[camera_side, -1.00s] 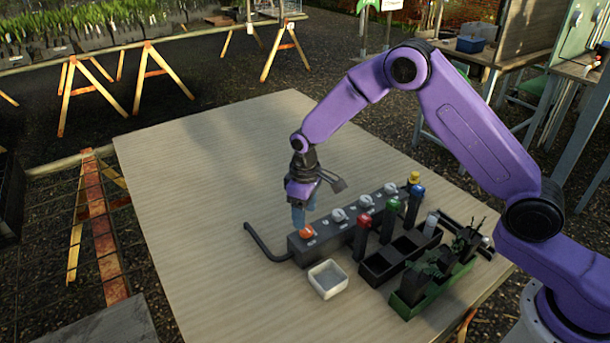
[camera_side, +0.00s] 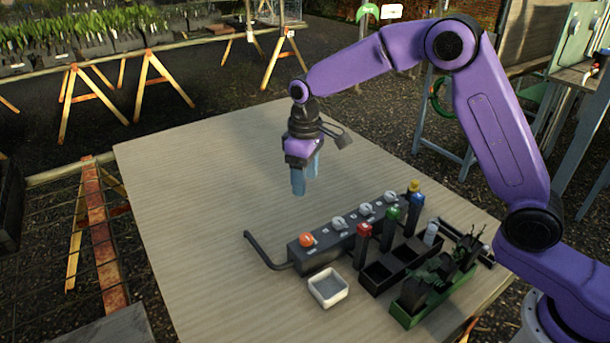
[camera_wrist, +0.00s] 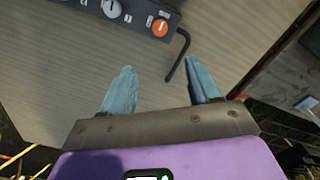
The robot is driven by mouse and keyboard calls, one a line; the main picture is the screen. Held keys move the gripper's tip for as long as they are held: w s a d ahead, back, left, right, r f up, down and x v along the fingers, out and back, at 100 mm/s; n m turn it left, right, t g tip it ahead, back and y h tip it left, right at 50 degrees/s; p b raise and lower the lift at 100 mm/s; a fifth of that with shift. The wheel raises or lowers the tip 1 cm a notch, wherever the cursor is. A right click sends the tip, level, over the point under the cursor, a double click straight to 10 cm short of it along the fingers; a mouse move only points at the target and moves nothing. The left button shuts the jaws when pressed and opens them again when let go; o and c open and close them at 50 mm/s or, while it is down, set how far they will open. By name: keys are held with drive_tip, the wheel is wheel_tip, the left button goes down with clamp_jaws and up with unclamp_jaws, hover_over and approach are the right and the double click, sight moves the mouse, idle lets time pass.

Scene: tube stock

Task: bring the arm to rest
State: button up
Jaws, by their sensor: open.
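My gripper (camera_side: 306,180) hangs above the wooden table (camera_side: 205,190), fingers pointing down, apart from everything on the table. Its two blue fingers are spread with nothing between them, and this shows in the wrist view (camera_wrist: 158,92) as well. Below it stands a dark control box (camera_side: 350,232) with an orange knob (camera_side: 306,240) and several grey-white knobs. The box's near end and orange knob (camera_wrist: 160,28) show at the top of the wrist view.
A black pipe (camera_side: 268,251) sticks out from the box. A white square dish (camera_side: 328,287) stands in front. Tubes with red (camera_side: 364,230), green (camera_side: 391,213) and blue caps, a black rack (camera_side: 378,280) and a green tray (camera_side: 404,317) crowd the right. The table's left side is clear.

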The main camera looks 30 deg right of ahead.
drive_tip(key=s+d+r+n, duration=0.1)
drive_tip(key=s+r+n, duration=0.3)
drive_tip(key=s, duration=1.4)
drive_tip(key=s+d+n, duration=0.1)
drive_tip(key=s+d, duration=0.4)
drive_tip(key=s, duration=0.4)
drive_tip(key=s+d+n, duration=0.1)
drive_tip(key=s+d, duration=0.4)
drive_tip(key=s, duration=0.4)
drive_tip(key=shift+s+d, duration=0.15)
drive_tip(key=shift+s, duration=0.1)
